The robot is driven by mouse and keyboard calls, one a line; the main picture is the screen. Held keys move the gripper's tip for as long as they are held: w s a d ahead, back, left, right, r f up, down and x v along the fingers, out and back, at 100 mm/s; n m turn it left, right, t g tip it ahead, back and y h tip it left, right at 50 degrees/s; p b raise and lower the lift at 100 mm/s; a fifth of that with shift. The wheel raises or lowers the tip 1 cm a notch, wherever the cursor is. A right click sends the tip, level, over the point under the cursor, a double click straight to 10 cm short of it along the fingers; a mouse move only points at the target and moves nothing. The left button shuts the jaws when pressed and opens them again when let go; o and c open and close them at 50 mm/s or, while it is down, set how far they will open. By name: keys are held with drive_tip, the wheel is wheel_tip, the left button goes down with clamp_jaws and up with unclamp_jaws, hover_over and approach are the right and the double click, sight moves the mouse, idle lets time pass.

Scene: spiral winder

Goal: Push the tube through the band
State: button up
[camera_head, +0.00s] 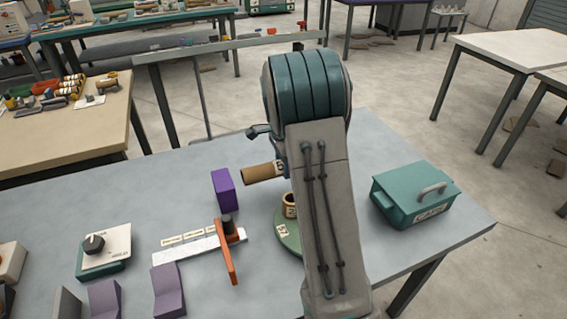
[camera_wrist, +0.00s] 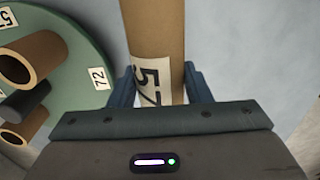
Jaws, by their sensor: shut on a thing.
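A brown cardboard tube (camera_head: 262,174) lies roughly level above the table, its free end pointing left toward a purple upright block (camera_head: 224,190) and apart from it. In the wrist view the tube (camera_wrist: 155,35) runs up from between the blue fingers of my gripper (camera_wrist: 158,85) and carries a white label with black digits. My gripper is shut on the tube; in the head view my own arm hides most of the gripper. I cannot make out a clear band; whether the purple block is hollow does not show.
A green disc (camera_wrist: 75,45) with short brown tubes and number labels is beside the held tube. A white scale plate (camera_head: 185,248) with an orange arm (camera_head: 228,260) lies front left. A teal lidded box (camera_head: 415,195) stands right. Purple cradle blocks (camera_head: 167,290) stand near the front.

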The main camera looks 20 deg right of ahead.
sight(250, 182)
drive_tip(key=shift+f+b, duration=1.25)
drive_tip(key=shift+f, duration=0.6)
drive_tip(key=shift+a+r, duration=0.1)
drive_tip(key=shift+a, duration=5.1)
drive_tip(key=shift+f+b, duration=0.45)
drive_tip(key=shift+f, duration=0.05)
drive_tip(key=o, duration=1.1)
wheel_tip(250, 182, up, 14)
drive_tip(key=shift+f+p, duration=0.1)
drive_tip(key=shift+p, duration=0.35)
